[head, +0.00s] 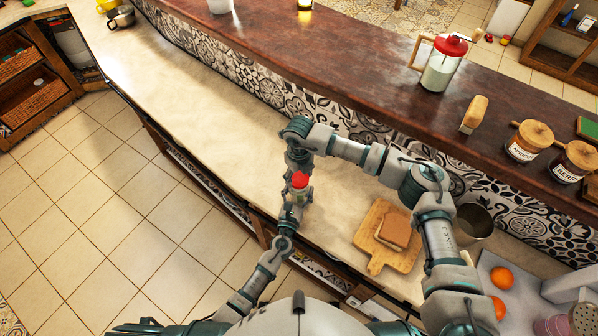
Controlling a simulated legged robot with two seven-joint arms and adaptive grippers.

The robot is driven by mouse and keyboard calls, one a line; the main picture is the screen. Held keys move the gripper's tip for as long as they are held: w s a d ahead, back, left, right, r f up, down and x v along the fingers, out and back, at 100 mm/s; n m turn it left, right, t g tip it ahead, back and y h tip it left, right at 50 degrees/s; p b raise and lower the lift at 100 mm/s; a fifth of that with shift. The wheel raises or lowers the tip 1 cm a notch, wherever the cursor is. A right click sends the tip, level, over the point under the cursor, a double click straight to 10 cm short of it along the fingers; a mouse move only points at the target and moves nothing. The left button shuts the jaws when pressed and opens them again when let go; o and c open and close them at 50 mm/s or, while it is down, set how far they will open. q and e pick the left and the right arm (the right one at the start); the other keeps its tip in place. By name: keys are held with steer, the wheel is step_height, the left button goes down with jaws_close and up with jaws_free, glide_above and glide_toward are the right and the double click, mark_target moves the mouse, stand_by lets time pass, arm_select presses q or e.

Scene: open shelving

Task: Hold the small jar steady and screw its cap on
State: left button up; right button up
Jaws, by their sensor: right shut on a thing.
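The small jar (303,196) is a little greenish container over the counter, near the middle of the head view. Its red cap (300,180) shows on top of the jar; how far it is threaded cannot be seen. My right gripper (300,169) comes down from above and is shut on the red cap. My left gripper (295,207) reaches up from below and lies at the jar's near side. Its fingers are small and partly hidden, so whether they are closed around the jar cannot be told.
A cutting board (373,257) with bread (396,230) lies right of the jar. The raised wooden bar (350,60) holds a red-lidded pitcher (441,70) and labelled jars (528,146).

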steer(key=shift+f, duration=0.1)
stand_by(0.4)
steer(key=shift+f, duration=0.8)
steer(key=shift+f, duration=0.55)
